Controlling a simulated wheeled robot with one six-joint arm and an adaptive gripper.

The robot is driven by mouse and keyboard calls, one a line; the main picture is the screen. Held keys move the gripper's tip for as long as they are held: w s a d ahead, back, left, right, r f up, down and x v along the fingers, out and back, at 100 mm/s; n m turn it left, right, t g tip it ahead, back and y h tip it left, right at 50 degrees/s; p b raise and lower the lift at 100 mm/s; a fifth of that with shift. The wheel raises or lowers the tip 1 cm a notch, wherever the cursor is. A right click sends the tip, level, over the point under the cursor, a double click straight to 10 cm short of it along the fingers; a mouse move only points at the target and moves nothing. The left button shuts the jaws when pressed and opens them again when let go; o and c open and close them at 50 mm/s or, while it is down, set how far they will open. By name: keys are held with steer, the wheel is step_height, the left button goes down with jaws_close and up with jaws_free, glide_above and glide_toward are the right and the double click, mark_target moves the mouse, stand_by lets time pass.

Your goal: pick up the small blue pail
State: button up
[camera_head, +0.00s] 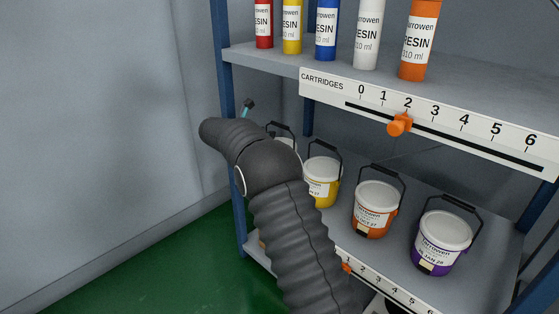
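No small blue pail shows in this view. Pails stand on the middle shelf (405,254): a yellow pail (321,188), an orange pail (372,215) and a purple pail (437,247), each with a pale lid and a dark raised handle. Another pail (287,143) is mostly hidden behind my dark, ribbed arm, and its body colour cannot be told. My arm reaches up from the bottom in front of the shelf's left part. My gripper does not show clearly at its end.
Resin cartridges, among them a blue one (327,29) and an orange one (418,40), stand on the upper shelf. Its label strip (440,121) has an orange slider (400,124). A blue post (223,75) edges the rack. Green floor (190,275) and a grey wall lie left.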

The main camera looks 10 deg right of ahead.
steer(key=x, duration=0.2)
steer(key=shift+w+d+f, duration=0.15)
steer(key=shift+d, duration=0.05)
steer(key=shift+c, duration=0.2)
jaws_close()
